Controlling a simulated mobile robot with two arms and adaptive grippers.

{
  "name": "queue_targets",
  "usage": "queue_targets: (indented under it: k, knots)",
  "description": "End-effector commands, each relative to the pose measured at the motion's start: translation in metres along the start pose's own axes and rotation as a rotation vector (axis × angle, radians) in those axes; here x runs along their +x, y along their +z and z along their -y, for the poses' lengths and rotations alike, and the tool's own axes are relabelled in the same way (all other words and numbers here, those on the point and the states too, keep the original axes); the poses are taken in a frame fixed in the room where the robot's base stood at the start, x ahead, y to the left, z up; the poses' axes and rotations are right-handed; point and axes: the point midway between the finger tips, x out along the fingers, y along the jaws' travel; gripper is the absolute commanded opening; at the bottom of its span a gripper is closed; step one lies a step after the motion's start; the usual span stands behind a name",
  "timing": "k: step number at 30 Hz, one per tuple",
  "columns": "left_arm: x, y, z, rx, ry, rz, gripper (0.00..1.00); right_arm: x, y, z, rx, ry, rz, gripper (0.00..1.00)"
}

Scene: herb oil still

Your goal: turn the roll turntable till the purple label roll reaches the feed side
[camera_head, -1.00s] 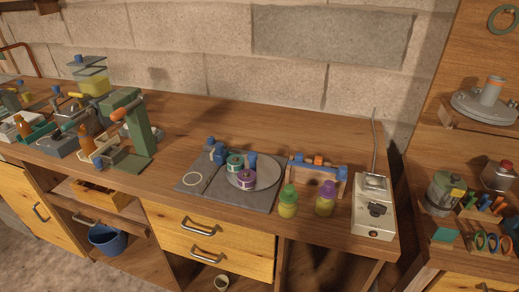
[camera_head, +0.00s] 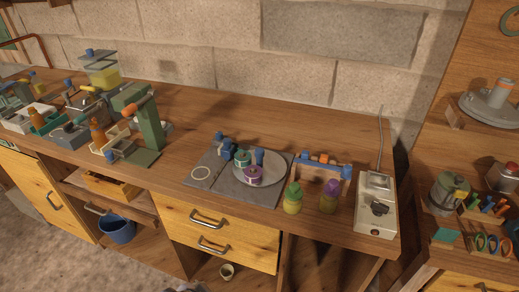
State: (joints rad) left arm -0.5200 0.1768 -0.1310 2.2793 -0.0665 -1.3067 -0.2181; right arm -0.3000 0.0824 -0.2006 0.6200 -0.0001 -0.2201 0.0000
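The roll turntable (camera_head: 273,171) is a round grey disc on a flat grey base plate (camera_head: 207,187) on the wooden bench. The purple label roll (camera_head: 252,174) sits at the disc's front left. A teal roll (camera_head: 242,158) sits behind it, at the disc's left edge. A blue upright piece (camera_head: 259,157) stands near the disc's back. Blue parts (camera_head: 226,153) stand on the plate left of the disc. A pale ring (camera_head: 200,173) lies or is marked on the plate's left part. Neither gripper is in view, and nothing of mine touches the turntable.
Right of the turntable stand a small wooden rack with blue ends (camera_head: 321,172), a green-capped bottle (camera_head: 293,198), a purple-capped bottle (camera_head: 328,197) and a pale box with a rod (camera_head: 376,208). A green press (camera_head: 146,135) stands to the left. Bare bench lies behind the plate.

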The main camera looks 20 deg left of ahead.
Motion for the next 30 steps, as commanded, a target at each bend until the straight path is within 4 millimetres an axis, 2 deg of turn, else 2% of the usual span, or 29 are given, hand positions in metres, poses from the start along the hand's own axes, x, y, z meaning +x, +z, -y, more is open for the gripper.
queue_targets:
  k: [1,3,8,11,15,18,21,25,30]
  knots:
    - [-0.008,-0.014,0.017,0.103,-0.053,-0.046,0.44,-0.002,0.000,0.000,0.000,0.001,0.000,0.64]
    - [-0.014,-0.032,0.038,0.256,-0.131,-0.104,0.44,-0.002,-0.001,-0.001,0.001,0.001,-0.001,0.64]
    - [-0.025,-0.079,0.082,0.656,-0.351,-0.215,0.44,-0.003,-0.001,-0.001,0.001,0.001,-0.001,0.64]
    - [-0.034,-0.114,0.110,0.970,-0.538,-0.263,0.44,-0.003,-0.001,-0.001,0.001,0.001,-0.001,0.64]
    - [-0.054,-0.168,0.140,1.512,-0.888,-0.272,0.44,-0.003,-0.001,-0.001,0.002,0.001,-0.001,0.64]
    - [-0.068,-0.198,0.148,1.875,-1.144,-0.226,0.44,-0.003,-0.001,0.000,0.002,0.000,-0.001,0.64]
    - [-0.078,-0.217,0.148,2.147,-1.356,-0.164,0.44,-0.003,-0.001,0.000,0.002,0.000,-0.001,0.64]
    - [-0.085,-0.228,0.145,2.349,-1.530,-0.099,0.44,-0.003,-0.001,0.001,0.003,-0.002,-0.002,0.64]
    - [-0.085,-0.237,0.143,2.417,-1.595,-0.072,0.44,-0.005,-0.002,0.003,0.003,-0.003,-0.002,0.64]
